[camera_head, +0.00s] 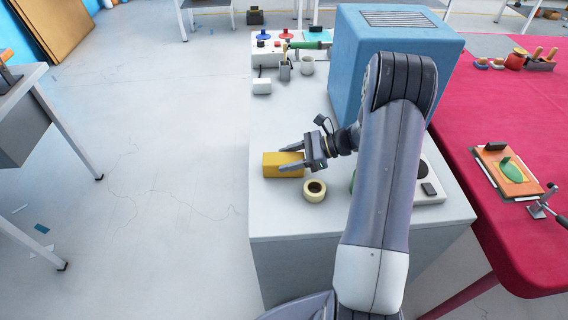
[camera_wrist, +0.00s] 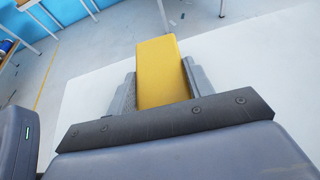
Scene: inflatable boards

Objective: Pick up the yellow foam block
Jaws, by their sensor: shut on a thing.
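The yellow foam block (camera_head: 283,165) is at the left edge of the white worktop in the head view. My gripper (camera_head: 285,158) reaches it from the right, with one finger on each side of it. In the wrist view the yellow block (camera_wrist: 162,70) sits between the two fingers of my gripper (camera_wrist: 160,88), its far end sticking out beyond the fingertips. The gripper is shut on the block. I cannot tell whether the block touches the worktop or is slightly above it.
A roll of tape (camera_head: 314,190) lies just in front of the block. A large blue box (camera_head: 395,60) stands behind my arm. The worktop's left edge (camera_head: 250,130) is close to the block.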

